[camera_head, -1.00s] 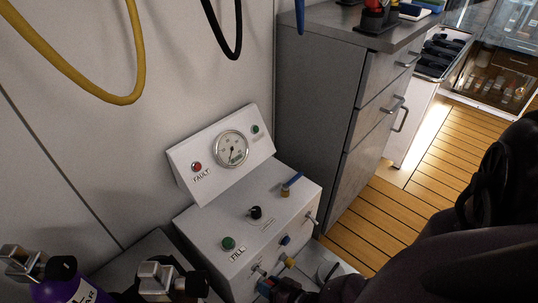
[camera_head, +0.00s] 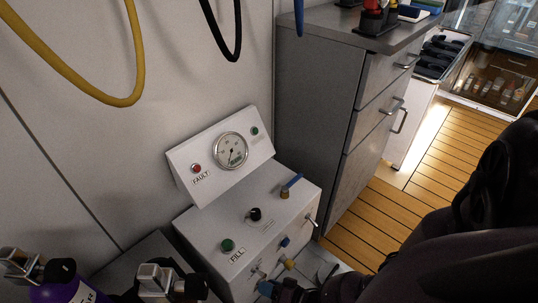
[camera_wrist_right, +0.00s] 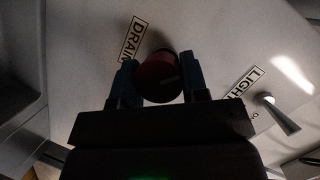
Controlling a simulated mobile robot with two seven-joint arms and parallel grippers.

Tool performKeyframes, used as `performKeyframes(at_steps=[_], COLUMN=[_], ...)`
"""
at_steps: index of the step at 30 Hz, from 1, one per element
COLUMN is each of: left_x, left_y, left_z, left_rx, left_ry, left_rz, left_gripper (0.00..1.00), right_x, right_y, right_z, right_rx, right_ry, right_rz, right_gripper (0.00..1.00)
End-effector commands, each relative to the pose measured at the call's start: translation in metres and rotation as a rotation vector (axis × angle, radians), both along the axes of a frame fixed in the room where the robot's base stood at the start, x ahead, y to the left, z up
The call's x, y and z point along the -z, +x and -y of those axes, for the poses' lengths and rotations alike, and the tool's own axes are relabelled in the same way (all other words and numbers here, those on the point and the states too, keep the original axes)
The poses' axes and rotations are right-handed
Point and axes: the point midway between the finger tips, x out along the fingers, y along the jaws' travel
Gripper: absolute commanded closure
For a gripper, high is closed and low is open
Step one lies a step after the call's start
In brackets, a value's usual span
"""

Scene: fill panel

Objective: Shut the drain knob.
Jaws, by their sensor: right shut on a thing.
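The red drain knob (camera_wrist_right: 160,80) is in the right wrist view, beside a DRAIN label (camera_wrist_right: 132,40) on the panel's face. My right gripper (camera_wrist_right: 160,82) has one blue finger on each side of the knob and is shut on it. In the head view the right gripper (camera_head: 268,288) is at the lower front of the white fill panel (camera_head: 215,225), where the knob is hidden. The left gripper is not in view.
Close by on the panel are a yellow knob (camera_head: 289,265), a blue knob (camera_head: 285,242) and a toggle switch (camera_head: 311,221). A green FILL button (camera_head: 228,245), black knob (camera_head: 255,214) and blue lever (camera_head: 291,184) are on top.

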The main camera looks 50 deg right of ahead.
Motion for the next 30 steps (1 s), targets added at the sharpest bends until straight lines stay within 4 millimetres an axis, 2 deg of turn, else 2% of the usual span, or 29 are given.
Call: performKeyframes(at_steps=[6, 7, 11, 23, 30], left_x=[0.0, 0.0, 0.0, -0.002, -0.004], left_y=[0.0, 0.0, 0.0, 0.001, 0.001], left_z=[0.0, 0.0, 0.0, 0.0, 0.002], left_rx=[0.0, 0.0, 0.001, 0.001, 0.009], left_ry=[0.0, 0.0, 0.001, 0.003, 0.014], left_rz=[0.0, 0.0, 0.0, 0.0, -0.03], left_gripper=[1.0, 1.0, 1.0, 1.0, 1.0], right_x=[0.0, 0.0, 0.0, -0.002, -0.014], right_y=[0.0, 0.0, 0.0, -0.005, -0.037], right_z=[-0.002, -0.002, -0.002, 0.001, 0.008], right_rx=[0.0, 0.0, -0.001, 0.001, 0.002], right_ry=[0.003, 0.003, 0.003, 0.0, 0.0], right_rz=[0.001, 0.001, 0.001, 0.001, 0.004], right_gripper=[0.83, 0.56, 0.36, 0.35, 0.35])
